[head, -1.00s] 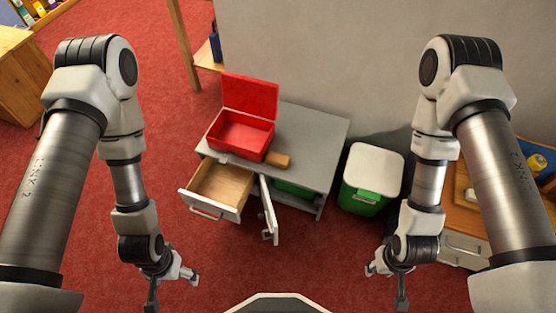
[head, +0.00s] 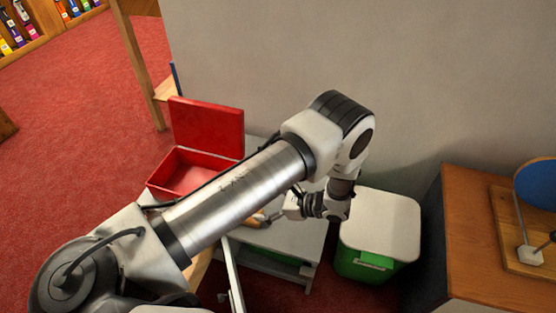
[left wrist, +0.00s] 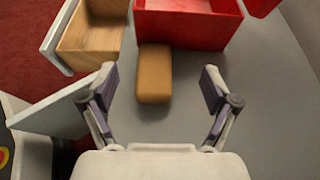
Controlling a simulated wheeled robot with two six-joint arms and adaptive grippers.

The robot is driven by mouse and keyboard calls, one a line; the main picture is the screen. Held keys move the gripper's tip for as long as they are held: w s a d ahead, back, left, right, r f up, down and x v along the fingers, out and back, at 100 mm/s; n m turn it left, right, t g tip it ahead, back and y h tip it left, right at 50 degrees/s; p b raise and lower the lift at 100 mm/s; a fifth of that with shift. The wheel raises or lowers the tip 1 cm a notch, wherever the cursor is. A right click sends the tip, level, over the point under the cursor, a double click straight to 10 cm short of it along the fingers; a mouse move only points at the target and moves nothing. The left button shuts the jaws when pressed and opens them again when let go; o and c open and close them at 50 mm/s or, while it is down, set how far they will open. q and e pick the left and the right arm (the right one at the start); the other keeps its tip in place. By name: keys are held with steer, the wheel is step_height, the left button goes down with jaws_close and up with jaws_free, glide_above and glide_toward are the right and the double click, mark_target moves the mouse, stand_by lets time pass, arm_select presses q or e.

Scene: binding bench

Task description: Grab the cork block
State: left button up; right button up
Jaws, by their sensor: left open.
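The cork block (left wrist: 154,73) is a tan, rounded block lying on the grey cabinet top (left wrist: 255,100), close against the front of the red box (left wrist: 187,28). In the head view the block (head: 257,221) is small and partly hidden by my left arm. My left gripper (left wrist: 159,80) is open and empty, with one finger to each side of the block in the left wrist view and gaps between. In the head view the left gripper (head: 275,215) is just right of the block. I cannot tell its exact height above the top. My right gripper is out of view.
The red box (head: 190,172) stands with its lid open. The wooden drawer (left wrist: 90,45) is pulled out and a cabinet door (left wrist: 55,108) hangs open. A green bin with a white lid (head: 380,222) stands to the right, beside a wooden bench (head: 470,260).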

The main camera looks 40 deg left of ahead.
arm_select(q)
step_height(320, 180, down, 4)
steer(key=shift+s+d+r+b, duration=0.15)
steer(key=shift+r+b, duration=0.1)
steer(key=shift+b, duration=0.3)
steer(key=shift+s+f, duration=0.1)
steer(key=shift+s, duration=0.05)
steer(key=b+x, duration=0.2)
steer(key=x, duration=0.6)
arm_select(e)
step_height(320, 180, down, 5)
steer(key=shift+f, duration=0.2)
arm_select(q)
steer(key=shift+d, duration=0.1)
steer(key=c, duration=1.2)
